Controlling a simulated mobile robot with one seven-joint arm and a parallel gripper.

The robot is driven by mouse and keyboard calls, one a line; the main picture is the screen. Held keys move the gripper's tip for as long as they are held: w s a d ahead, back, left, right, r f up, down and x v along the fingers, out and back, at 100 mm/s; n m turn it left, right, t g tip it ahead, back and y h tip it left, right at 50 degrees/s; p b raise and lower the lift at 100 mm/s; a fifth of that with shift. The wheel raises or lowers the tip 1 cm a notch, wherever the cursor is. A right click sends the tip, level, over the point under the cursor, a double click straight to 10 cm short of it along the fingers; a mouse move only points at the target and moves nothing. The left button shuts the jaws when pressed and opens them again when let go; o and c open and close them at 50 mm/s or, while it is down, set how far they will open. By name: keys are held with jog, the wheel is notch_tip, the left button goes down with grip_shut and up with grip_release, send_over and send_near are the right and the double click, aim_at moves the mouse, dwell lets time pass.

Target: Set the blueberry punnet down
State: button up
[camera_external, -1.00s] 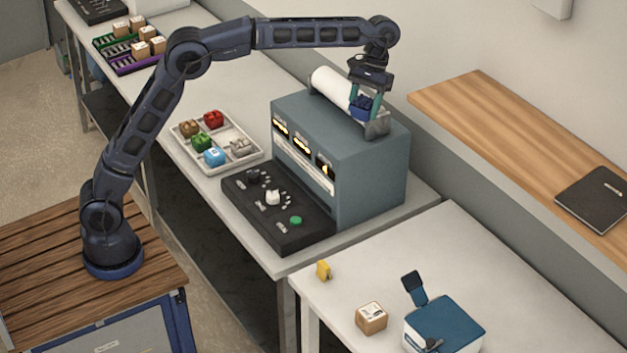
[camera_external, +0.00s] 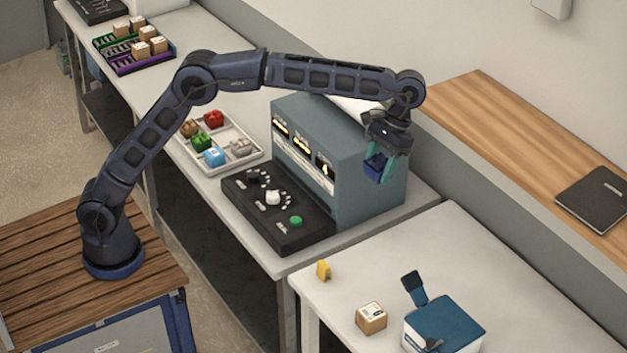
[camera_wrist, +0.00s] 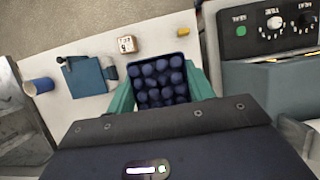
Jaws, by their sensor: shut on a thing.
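The blueberry punnet (camera_external: 376,168) is a small dark-blue tray held between the teal fingers of my gripper (camera_external: 378,160). In the wrist view the punnet (camera_wrist: 160,80) shows rows of round dark berries, with a green finger of my gripper (camera_wrist: 162,92) on each side. In the external view the punnet appears in front of the right end of the grey machine, held up in the air. No surface touches it that I can see.
The grey machine (camera_external: 350,150) with its black control panel (camera_external: 275,215) stands close by. The white table (camera_external: 480,250) holds a cardboard box (camera_external: 371,318), a yellow piece (camera_external: 323,270) and a blue device (camera_external: 443,325). A tray of coloured blocks (camera_external: 240,160) lies left of the machine. The white table is clear around its middle.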

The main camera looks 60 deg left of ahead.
aim_at(366, 281)
notch_tip(366, 281, down, 35)
jog(key=shift+f, duration=0.2)
dwell(0.6)
jog(key=shift+f, duration=0.1)
jog(key=o, duration=1)
